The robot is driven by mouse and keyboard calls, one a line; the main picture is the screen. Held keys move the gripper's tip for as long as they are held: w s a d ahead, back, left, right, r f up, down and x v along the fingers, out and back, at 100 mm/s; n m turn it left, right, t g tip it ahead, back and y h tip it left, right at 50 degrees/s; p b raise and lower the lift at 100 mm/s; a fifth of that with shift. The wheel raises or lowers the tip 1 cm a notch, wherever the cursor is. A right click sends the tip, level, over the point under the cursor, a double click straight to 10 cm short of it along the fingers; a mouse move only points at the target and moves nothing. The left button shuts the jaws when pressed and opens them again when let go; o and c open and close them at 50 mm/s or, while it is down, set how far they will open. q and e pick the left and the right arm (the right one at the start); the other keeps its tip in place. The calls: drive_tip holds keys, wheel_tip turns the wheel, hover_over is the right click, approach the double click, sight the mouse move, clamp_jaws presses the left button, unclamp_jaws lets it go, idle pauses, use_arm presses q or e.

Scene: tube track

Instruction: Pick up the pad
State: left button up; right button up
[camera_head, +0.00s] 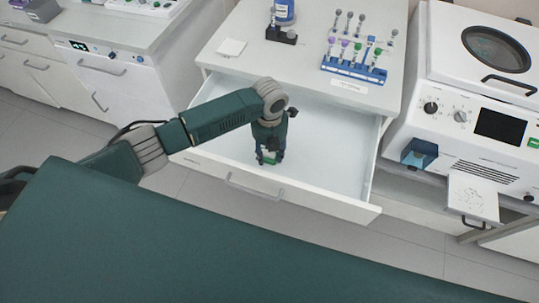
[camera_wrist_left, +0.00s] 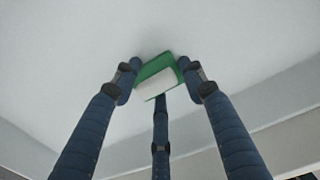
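A small green and white pad (camera_wrist_left: 157,84) is at the drawer in the left wrist view; its green part also shows in the head view (camera_head: 271,162). My left gripper (camera_head: 270,158) reaches down into the open drawer over it. In the left wrist view the fingers of my left gripper (camera_wrist_left: 160,74) surround the pad, two at its upper sides and one below. The fingertips are at its edges; whether they press on it is unclear. My right gripper is out of view.
The white drawer (camera_head: 322,201) is pulled open, otherwise clear. On the counter above are a white square (camera_head: 232,47), a blue tube rack (camera_head: 354,68) and a blue-labelled container (camera_head: 284,11). A machine (camera_head: 478,121) stands right; a green surface (camera_head: 150,240) fills the foreground.

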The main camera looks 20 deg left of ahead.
use_arm(q)
drive_tip(key=shift+r, duration=0.1)
drive_tip(key=shift+c, duration=0.2)
wheel_tip(320, 180, up, 20)
drive_tip(key=b, duration=0.2)
drive_tip(key=shift+b, duration=0.35)
drive_tip(key=shift+o, duration=0.3)
drive_tip(key=shift+c, duration=0.6)
